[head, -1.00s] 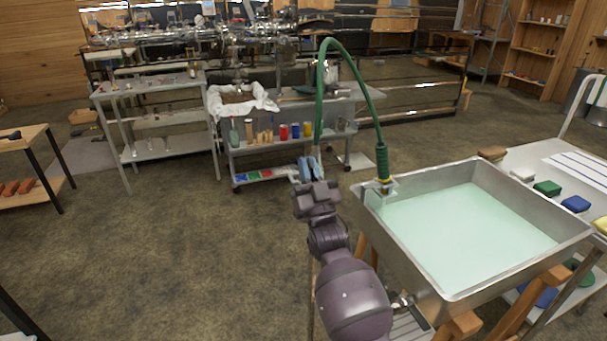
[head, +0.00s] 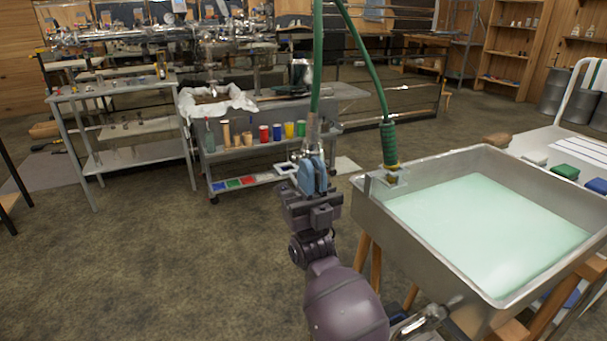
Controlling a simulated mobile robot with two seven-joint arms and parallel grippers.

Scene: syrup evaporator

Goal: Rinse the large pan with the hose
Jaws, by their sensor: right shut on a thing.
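The large pan (head: 462,278) is a deep rectangular metal basin on a wooden stand at the right, with a pale green surface inside. The green hose (head: 371,62) rises from a ribbed sleeve at a fitting (head: 392,174) on the pan's back left corner. It arches out of the top of the picture and comes down to my right gripper (head: 314,163). That gripper, with blue-grey fingers, is shut on the hose's lower end, left of the pan and outside its rim. The nozzle is mostly hidden by the fingers; I see no water stream. My left gripper is not in view.
A side table (head: 573,150) with coloured blocks adjoins the pan at the right. A grey cart (head: 250,150) with bottles, cups and a white cloth stands behind my gripper. A metal shelf table (head: 110,97) is at the left.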

